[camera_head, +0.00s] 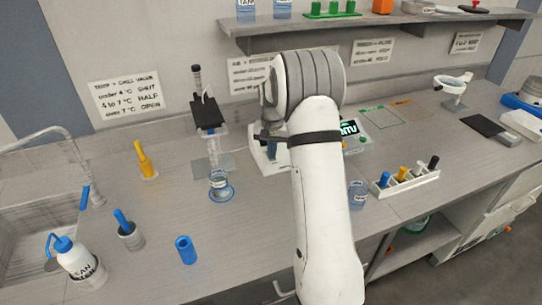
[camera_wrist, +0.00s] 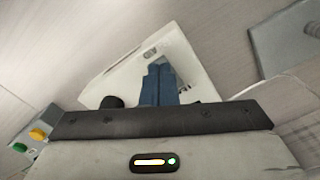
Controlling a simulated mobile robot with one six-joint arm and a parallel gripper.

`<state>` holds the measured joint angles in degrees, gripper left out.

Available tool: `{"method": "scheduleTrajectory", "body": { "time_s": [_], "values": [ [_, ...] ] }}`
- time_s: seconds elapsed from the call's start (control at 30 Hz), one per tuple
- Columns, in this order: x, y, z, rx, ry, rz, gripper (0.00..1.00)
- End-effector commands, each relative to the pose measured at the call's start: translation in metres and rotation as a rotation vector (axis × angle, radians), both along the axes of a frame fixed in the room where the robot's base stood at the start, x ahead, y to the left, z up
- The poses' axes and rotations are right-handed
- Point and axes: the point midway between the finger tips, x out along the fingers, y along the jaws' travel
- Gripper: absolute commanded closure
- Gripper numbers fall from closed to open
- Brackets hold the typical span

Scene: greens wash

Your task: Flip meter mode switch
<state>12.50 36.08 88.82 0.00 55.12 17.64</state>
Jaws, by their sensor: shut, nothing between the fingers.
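In the wrist view, my gripper (camera_wrist: 158,72) shows as two blue fingers pressed together, with nothing between them. They are over a white device (camera_wrist: 185,62), which I take to be the meter. A small dark-marked label (camera_wrist: 150,52) is just beyond the fingertips. A black round knob (camera_wrist: 113,101) stands left of the fingers. Any switch lever is hidden or too small to make out, and I cannot tell whether the fingers touch the device. In the head view, the white device (camera_head: 262,161) shows partly behind my arm, which hides most of it.
A lit display (camera_head: 348,127) with coloured buttons stands right of my arm. A stand with a cylinder (camera_head: 212,150) and a beaker (camera_head: 220,186) are to the left. A vial rack (camera_head: 405,180) is at the right. A shelf (camera_head: 380,30) overhangs the back.

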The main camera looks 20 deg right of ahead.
Motion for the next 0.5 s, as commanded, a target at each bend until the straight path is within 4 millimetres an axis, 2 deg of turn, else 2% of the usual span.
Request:
{"method": "scheduleTrajectory", "body": {
  "time_s": [0.17,0.5],
  "values": [
    [0.000,0.000,0.004,-0.001,-0.001,0.000,1.00],
    [0.000,-0.001,0.031,-0.001,-0.001,-0.001,1.00]
  ]
}}
